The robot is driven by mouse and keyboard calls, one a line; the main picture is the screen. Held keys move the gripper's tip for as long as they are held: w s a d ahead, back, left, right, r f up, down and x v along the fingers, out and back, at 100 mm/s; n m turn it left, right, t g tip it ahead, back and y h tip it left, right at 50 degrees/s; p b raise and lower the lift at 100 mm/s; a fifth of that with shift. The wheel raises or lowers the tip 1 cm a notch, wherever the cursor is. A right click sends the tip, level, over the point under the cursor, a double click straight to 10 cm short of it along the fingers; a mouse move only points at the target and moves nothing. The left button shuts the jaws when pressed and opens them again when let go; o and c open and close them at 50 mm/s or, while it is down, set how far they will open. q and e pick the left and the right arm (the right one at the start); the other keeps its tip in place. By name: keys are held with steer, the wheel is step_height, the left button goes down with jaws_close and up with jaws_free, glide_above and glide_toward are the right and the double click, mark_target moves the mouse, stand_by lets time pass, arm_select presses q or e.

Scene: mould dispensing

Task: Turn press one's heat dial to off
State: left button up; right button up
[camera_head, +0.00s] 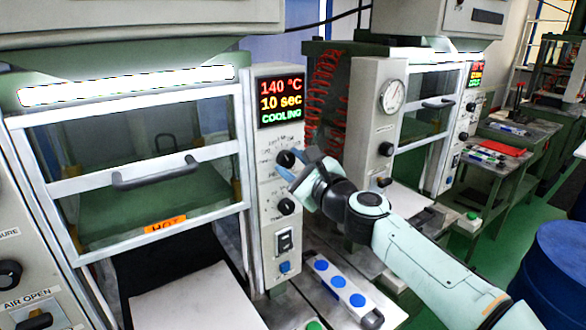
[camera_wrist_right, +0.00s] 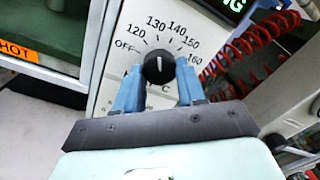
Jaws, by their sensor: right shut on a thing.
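Press one's heat dial (camera_head: 286,159) is a black knob on the light control column, below the lit display (camera_head: 280,100), which reads 140 °C, 10 sec, COOLING. In the right wrist view, the dial (camera_wrist_right: 158,68) has a scale from OFF through 120 to 160. Its white mark points up, around the 130 to 140 part of the scale. My right gripper (camera_head: 291,170) is at the dial. In the right wrist view, its blue fingers (camera_wrist_right: 158,80) stand on both sides of the knob, shut on it. My left gripper is not in view.
A second black dial (camera_head: 287,206), a rocker switch (camera_head: 284,241) and a blue button (camera_head: 285,267) are below on the same column. The press door handle (camera_head: 155,174) is to the left. A strip with blue buttons (camera_head: 340,285) lies below my right arm.

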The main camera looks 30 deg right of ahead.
steer(key=n+b, duration=0.1)
steer(key=n, duration=0.3)
steer(key=shift+n, duration=0.4)
steer(key=n+b, duration=0.1)
steer(key=n, duration=0.3)
steer(key=shift+d+n, duration=0.1)
steer(key=shift+n, duration=0.2)
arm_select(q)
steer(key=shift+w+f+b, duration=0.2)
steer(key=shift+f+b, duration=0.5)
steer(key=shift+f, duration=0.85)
arm_select(e)
steer(key=shift+n, duration=1.6)
steer(key=o, duration=1.1)
steer(key=shift+c, duration=0.2)
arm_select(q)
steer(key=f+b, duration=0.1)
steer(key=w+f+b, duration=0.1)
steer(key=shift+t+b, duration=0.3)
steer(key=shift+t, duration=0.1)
arm_select(e)
steer(key=s+d, duration=0.1)
steer(key=s, duration=1.2)
steer(key=shift+s+f, duration=0.15)
steer(key=shift+s, duration=0.05)
